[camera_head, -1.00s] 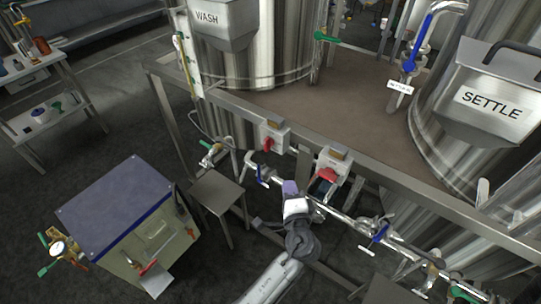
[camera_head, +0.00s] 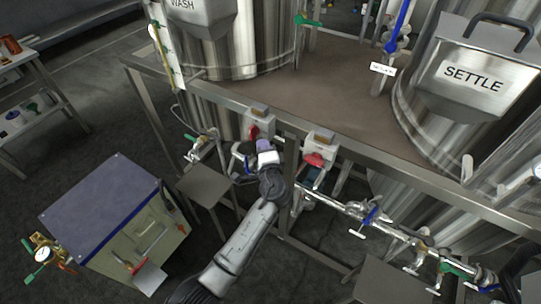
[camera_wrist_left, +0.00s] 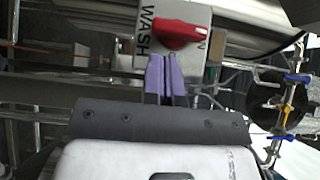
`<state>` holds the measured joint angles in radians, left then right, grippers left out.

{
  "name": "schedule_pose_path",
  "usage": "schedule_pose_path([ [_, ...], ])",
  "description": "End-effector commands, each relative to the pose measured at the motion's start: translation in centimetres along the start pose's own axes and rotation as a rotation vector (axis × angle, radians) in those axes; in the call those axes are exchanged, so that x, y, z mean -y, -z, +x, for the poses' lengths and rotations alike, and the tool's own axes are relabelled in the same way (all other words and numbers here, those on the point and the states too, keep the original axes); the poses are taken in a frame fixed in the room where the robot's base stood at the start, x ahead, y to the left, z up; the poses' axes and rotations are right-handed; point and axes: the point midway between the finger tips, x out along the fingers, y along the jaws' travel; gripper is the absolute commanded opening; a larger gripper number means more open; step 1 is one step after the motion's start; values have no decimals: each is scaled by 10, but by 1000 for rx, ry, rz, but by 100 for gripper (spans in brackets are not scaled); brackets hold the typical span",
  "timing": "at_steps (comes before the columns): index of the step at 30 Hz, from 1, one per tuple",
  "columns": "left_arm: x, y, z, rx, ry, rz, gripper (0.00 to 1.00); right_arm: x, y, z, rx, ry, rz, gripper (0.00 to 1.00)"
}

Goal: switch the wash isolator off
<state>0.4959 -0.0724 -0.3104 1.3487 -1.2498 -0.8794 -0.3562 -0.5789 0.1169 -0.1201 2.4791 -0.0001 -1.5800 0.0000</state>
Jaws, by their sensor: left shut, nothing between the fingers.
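The wash isolator is a pale box (camera_head: 262,118) with a red handle (camera_head: 254,132), on the frame rail below the WASH tank. The left wrist view shows the box's face (camera_wrist_left: 200,70) lettered WASH, and the red handle (camera_wrist_left: 172,35) lying across the picture, its narrow end toward a small white mark and a partly legible letter at right. My left gripper (camera_head: 264,146) has its purple fingers together just below the box; in the wrist view the fingertips (camera_wrist_left: 160,62) are close to the handle's lower edge. I cannot tell whether they touch. My right gripper is not seen.
A second isolator box (camera_head: 318,146) with a red handle (camera_head: 313,160) sits to the right on the same rail. Pipes with a blue-handled valve (camera_head: 371,215) run below right. A small grey stand (camera_head: 203,186) and a blue-topped cabinet (camera_head: 105,205) are at left.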

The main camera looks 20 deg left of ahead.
Motion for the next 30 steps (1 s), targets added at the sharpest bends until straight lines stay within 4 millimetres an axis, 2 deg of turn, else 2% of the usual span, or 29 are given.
schedule_pose_path([
  [9,1,-13,14,-1,1,-1,0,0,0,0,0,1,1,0],
  [21,0,-14,14,-1,2,1,0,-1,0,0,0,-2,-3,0],
  [30,-2,-15,15,-1,43,41,0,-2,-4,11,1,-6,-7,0],
])
